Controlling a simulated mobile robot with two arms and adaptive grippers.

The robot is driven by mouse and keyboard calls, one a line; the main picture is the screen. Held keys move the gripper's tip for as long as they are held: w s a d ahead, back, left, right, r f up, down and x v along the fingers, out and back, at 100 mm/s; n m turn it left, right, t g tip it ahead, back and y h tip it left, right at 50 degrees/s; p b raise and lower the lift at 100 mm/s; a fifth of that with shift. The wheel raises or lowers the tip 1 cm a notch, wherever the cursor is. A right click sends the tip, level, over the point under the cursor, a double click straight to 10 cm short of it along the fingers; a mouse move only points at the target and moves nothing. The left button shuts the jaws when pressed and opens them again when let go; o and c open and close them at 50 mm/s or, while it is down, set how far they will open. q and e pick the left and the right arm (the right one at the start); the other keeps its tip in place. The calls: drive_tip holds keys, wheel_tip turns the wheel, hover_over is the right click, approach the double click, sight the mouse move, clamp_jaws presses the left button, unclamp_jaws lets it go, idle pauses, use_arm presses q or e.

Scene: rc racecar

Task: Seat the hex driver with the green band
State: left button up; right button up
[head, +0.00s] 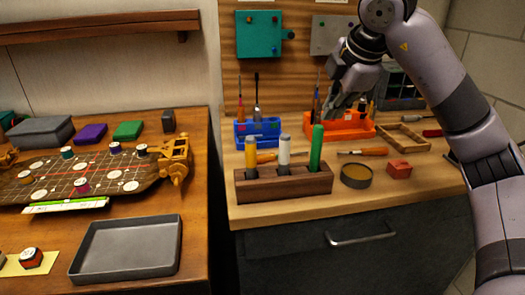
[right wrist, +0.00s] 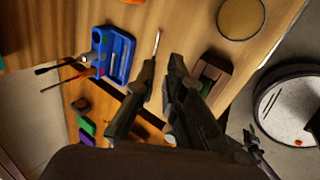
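I cannot make out a green band on any hex driver. A wooden block (head: 285,187) holds a yellow, a white and a green-handled tool (head: 317,147) upright. A driver with an orange handle (head: 266,158) lies behind the block, partly hidden. A thin metal shaft (right wrist: 156,44) shows beside the blue rack in the right wrist view. My right gripper (head: 347,104) is above the orange rack (head: 342,128), partly hidden by its own arm. In the right wrist view my right gripper (right wrist: 163,64) has a gap between its fingers and nothing visible held. My left gripper is out of view.
A blue rack (head: 257,134) holds upright screwdrivers. Another orange-handled driver (head: 371,151), a round tin (head: 356,175), a small red block (head: 399,169) and a wooden frame (head: 403,137) lie on the bench. The bench front edge is mostly clear. A grey tray (head: 82,268) is on the left table.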

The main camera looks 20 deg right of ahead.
drive_tip(key=b, duration=0.1)
approach(306, 152)
drive_tip(key=x, duration=0.2)
drive_tip(key=shift+w+d+f, duration=0.2)
drive_tip(key=shift+d+f, duration=0.05)
drive_tip(key=shift+f, duration=0.1)
drive_tip(key=x, duration=0.5)
drive_tip(key=shift+a, duration=0.1)
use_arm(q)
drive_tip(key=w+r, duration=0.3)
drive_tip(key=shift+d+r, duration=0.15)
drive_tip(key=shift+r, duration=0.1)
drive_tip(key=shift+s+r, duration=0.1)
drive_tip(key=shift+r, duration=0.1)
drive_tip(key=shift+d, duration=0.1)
use_arm(e)
drive_tip(key=shift+c, duration=0.5)
clamp_jaws()
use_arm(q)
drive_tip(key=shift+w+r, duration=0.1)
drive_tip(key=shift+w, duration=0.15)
use_arm(e)
drive_tip(key=shift+r, duration=0.1)
